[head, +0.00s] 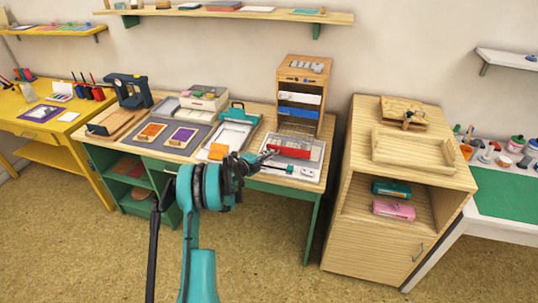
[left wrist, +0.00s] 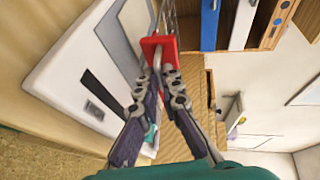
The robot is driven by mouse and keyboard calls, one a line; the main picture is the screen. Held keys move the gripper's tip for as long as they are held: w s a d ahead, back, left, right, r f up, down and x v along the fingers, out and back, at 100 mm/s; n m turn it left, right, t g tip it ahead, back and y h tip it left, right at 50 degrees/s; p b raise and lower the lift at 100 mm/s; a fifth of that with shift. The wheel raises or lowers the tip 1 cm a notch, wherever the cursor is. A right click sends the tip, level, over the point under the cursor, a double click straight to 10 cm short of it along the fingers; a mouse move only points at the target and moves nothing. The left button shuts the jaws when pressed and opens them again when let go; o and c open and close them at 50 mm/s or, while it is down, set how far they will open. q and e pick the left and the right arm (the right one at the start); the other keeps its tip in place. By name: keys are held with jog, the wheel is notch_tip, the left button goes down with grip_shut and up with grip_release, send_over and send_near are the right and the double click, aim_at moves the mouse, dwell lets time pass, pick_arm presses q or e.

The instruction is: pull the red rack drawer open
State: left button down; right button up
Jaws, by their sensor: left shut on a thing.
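The wooden rack (head: 303,70) stands at the back right of the desk, with a white drawer (head: 299,97) above a blue drawer (head: 298,112). The red drawer (head: 288,152) sticks out forward below them, over a grey tray; I cannot tell how much of it is still inside the rack. My left gripper (head: 266,155) is at the red drawer's front. In the left wrist view its fingers (left wrist: 157,72) are shut on the handle at the red drawer's front (left wrist: 160,46). The fingers hide part of the handle. My right gripper is not in view.
The grey tray (head: 308,170) lies under the red drawer, with small white items at its front. A teal-clipped board (head: 233,133) and an orange pad (head: 218,151) lie to the left. A wooden cabinet (head: 375,245) stands to the right, across a gap.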

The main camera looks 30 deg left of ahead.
pick_arm(q)
jog(key=shift+s+d, duration=0.15)
jog(key=shift+s, duration=0.6)
jog(key=c, duration=1.7)
grip_release()
jog(key=v, duration=1.2)
